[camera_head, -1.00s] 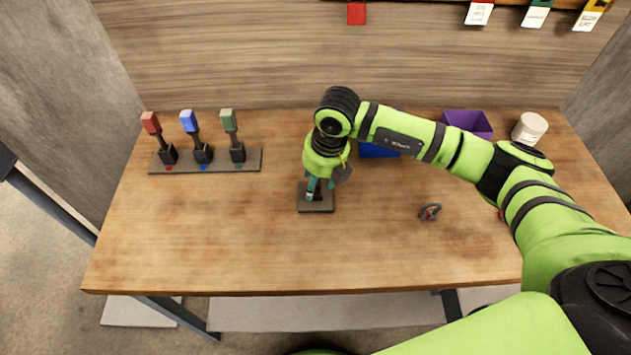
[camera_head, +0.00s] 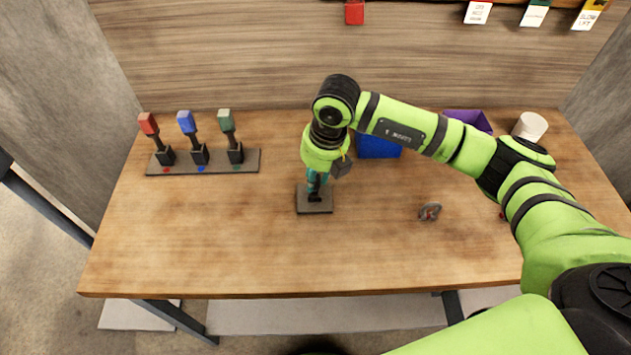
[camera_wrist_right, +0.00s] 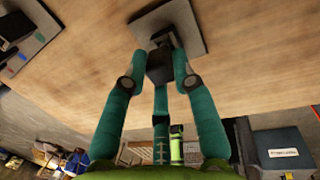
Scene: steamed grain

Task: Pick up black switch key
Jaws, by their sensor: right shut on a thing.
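The black switch key (camera_wrist_right: 159,66) shows in the right wrist view as a dark block between the teal fingers of my right gripper (camera_wrist_right: 157,82). My right gripper is shut on it. In the head view my right gripper (camera_head: 315,185) is above a small grey square base plate (camera_head: 328,203) on the table, and most of the key is hidden behind the gripper. The base plate also shows in the right wrist view (camera_wrist_right: 193,24), just beyond the fingertips. I cannot tell whether the key is clear of the plate. My left gripper is not in view.
A rack (camera_head: 215,166) with red, blue and green levers stands at the left of the wooden table (camera_head: 220,240). A blue bin (camera_head: 378,148), a purple bin (camera_head: 474,118) and a white cylinder (camera_head: 531,126) are at the back right. A small red-grey item (camera_head: 429,212) lies right of the plate.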

